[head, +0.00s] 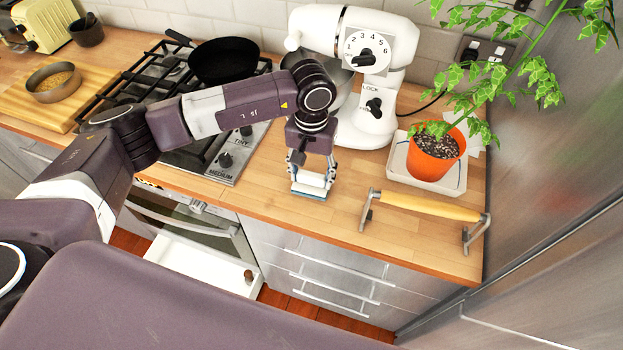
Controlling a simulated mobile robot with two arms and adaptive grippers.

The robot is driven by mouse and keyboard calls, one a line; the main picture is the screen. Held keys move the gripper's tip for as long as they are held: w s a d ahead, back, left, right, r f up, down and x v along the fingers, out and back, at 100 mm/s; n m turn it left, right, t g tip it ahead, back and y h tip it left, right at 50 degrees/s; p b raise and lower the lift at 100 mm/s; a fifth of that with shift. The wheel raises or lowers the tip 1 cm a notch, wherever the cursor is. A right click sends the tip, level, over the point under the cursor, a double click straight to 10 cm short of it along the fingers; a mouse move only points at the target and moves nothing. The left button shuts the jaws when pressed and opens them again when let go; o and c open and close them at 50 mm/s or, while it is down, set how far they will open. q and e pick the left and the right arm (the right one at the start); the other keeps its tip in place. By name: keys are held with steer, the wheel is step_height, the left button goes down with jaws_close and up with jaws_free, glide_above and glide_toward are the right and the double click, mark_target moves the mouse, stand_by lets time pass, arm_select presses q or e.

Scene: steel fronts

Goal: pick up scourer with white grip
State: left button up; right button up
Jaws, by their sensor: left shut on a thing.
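My left gripper (312,172) reaches down over the wooden counter, in front of the white stand mixer. Its fingers are closed around the scourer with white grip (311,180), a small item with a pale top and a thin bluish edge below. The scourer is at or just above the counter surface; I cannot tell whether it touches. The fingers partly hide it. My right gripper is not in view.
A white stand mixer (360,125) stands behind the gripper. To the right are an orange plant pot (433,158) on a white tray (399,163) and a wooden-handled bar (425,205). A gas hob with a black pan (224,62) lies left. An open drawer (200,268) is below.

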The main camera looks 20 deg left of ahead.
mark_target(312, 174)
arm_select(q)
steer(key=shift+w+r+b, duration=0.1)
steer(key=shift+r+b, duration=0.2)
steer(key=shift+r, duration=0.25)
step_height(312, 174, up, 19)
steer(key=b, duration=0.5)
